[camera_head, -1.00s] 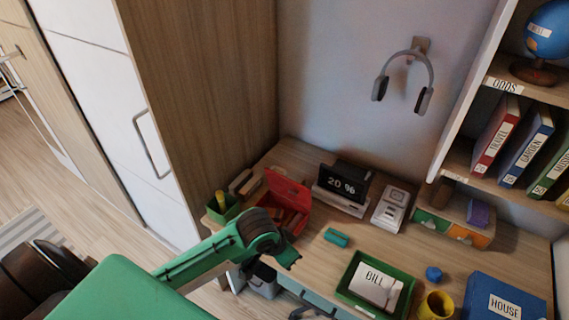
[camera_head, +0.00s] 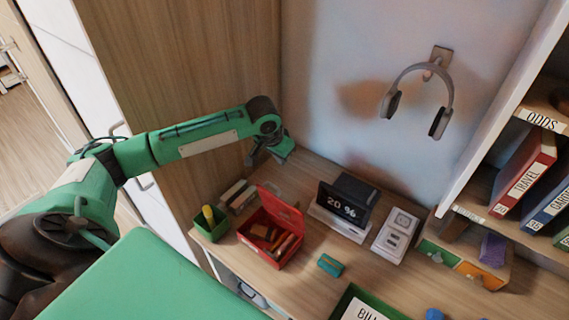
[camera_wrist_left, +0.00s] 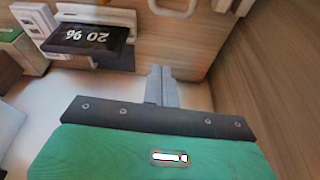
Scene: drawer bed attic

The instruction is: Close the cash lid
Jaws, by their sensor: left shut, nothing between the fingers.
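The red cash box (camera_head: 268,238) stands on the desk in the head view, with several small items inside. Its red lid (camera_head: 280,209) is raised, tilted up at the back of the box. My left gripper (camera_head: 280,158) is above and behind the box, near the corner of the wooden panel and the wall. It is shut and empty, apart from the lid. The left wrist view shows its closed fingers (camera_wrist_left: 161,86); I cannot make out the red box there. My right gripper is in neither view.
A green cup (camera_head: 212,225) stands left of the box. A teal block (camera_head: 331,265) lies in front. Headphones (camera_head: 420,95) hang on the wall.

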